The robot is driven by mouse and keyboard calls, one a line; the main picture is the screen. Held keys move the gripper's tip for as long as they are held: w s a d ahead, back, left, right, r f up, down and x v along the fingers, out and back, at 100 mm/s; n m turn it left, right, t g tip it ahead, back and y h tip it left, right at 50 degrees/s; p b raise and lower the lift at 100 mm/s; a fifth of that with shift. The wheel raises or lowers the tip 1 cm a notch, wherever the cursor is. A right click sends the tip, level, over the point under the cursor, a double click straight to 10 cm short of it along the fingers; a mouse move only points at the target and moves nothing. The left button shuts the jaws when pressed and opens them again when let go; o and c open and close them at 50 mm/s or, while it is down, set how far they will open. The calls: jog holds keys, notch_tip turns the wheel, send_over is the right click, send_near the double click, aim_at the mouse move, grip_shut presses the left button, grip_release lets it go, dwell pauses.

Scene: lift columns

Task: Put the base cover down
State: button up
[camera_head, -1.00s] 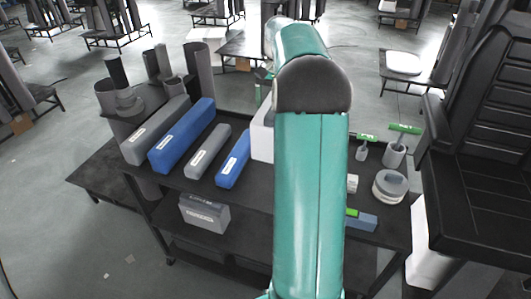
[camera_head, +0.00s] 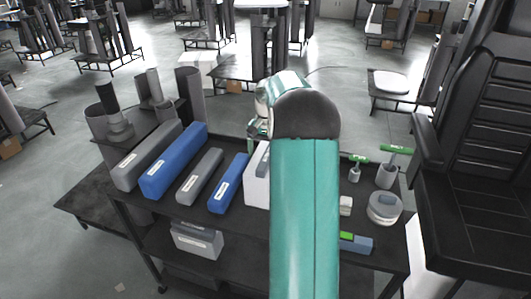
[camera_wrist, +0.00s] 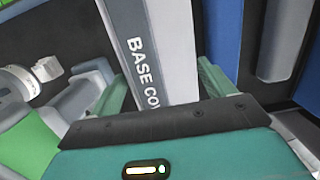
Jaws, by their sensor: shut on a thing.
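The base cover, a long pale piece with a grey face lettered "BASE CO", shows in the wrist view (camera_wrist: 160,55). It lies between the two green fingers of my gripper (camera_wrist: 165,88), which are shut on it. In the head view, my gripper (camera_head: 257,128) is mostly hidden behind my arm, over the back of the dark cart (camera_head: 135,205). A white box-like piece with a grey strip (camera_head: 256,185) beside the short blue box looks like the base cover, partly hidden by my arm. I cannot tell whether it touches the cart top.
Long grey and blue boxes (camera_head: 173,160) lie side by side left of it. A short blue box (camera_head: 228,184) is closest. A black chair (camera_head: 475,170) stands right of the cart.

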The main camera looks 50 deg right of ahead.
jog(key=o, duration=1)
jog(key=shift+s, duration=0.15)
notch_tip(320, 180, up, 12)
jog(key=d+f, duration=0.1)
jog(key=w+a+r+n+h, duration=0.1)
jog(key=a+r, duration=0.2)
jog(key=a, duration=0.3)
jog(key=a+r+n, duration=0.2)
jog(key=a+r, duration=0.1)
jog(key=a, duration=0.2)
jog(key=s+a+n+t, duration=0.15)
jog(key=s+a, duration=0.25)
jog(key=a, duration=0.4)
jog(key=s+a+n+t+h, duration=0.1)
jog(key=s+a+n, duration=0.25)
jog(key=a, duration=0.35)
jog(key=s+a+n+t, duration=0.15)
jog(key=s+a, duration=0.25)
jog(key=a, duration=0.4)
jog(key=shift+s+a+f+n+t+y, duration=0.15)
jog(key=shift+s+a+f+n+t, duration=0.3)
jog(key=shift+s+a+f, duration=0.5)
jog(key=shift+s+a+f+n+t+y, duration=0.1)
jog(key=shift+s+a+f+n+t, duration=0.35)
jog(key=shift+s+a, duration=0.95)
jog(key=shift+s+a+f+n+t+y, duration=0.2)
jog(key=shift+s+a+f+n, duration=0.6)
jog(key=shift+s, duration=0.75)
jog(key=shift+d, duration=0.1)
